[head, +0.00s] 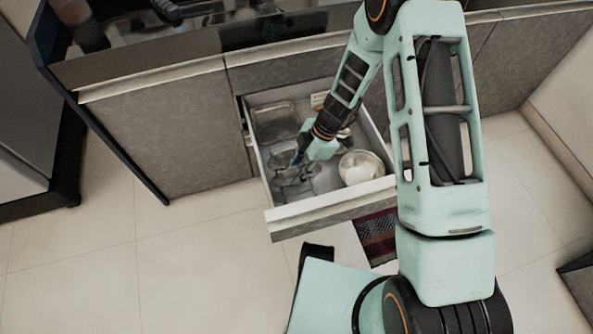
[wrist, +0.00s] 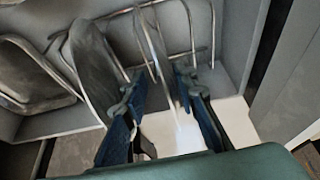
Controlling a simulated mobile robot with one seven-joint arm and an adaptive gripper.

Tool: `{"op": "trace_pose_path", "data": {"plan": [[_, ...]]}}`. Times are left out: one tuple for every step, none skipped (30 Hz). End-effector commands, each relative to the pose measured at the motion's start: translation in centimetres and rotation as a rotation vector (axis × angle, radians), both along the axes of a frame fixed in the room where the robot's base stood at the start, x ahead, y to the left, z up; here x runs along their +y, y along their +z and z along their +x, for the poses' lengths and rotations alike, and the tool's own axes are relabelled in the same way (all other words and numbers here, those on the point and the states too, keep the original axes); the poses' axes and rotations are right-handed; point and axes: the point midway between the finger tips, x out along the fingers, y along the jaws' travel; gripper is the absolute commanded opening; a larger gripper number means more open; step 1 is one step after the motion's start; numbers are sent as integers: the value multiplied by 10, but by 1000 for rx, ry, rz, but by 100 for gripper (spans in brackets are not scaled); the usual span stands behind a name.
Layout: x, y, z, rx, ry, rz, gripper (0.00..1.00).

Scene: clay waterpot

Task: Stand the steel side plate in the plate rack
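My gripper (head: 300,168) is low inside the open drawer in the head view. In the wrist view its two blue fingers (wrist: 158,95) are spread apart. A thin, pale, upright edge (wrist: 168,72) runs between them, apart from both; it looks like the steel side plate seen nearly edge-on. The plate rack (wrist: 205,30) is a set of metal wire loops, and the thin edge stands among them. A dark grey plate-like piece (wrist: 92,60) leans among the loops left of the fingers. The plate's lower part and its contact with the rack are unclear.
The drawer (head: 330,210) also holds a clear rectangular dish (head: 275,122) at the back left and a white round bowl (head: 360,160) at the right. In the wrist view a metal-rimmed dish (wrist: 30,80) lies at the left. The drawer wall (wrist: 240,50) is close on the right.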

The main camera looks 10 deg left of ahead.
Motion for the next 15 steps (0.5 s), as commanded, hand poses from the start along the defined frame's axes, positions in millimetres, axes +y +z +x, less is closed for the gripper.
{"op": "trace_pose_path", "data": {"plan": [[-4, 13, 4, -4, -5, 1, 26], [-6, 19, 5, -5, -3, 1, 26], [-8, 28, 8, -5, -5, 2, 26], [-11, 34, 9, -5, -4, 2, 26], [-13, 41, 10, -5, -3, 2, 26], [-16, 49, 12, -5, -4, 2, 26], [-18, 55, 14, -5, -4, 2, 26], [-21, 61, 15, -6, -5, 1, 26], [-23, 68, 16, -4, -4, 0, 26], [-25, 73, 18, -4, -3, 1, 26], [-27, 78, 19, -5, -4, 1, 26], [-29, 83, 20, -4, -4, 0, 26], [-30, 87, 20, -3, -2, 1, 26], [-31, 90, 21, -3, -2, 1, 26], [-32, 94, 22, -3, -2, 1, 26]]}}
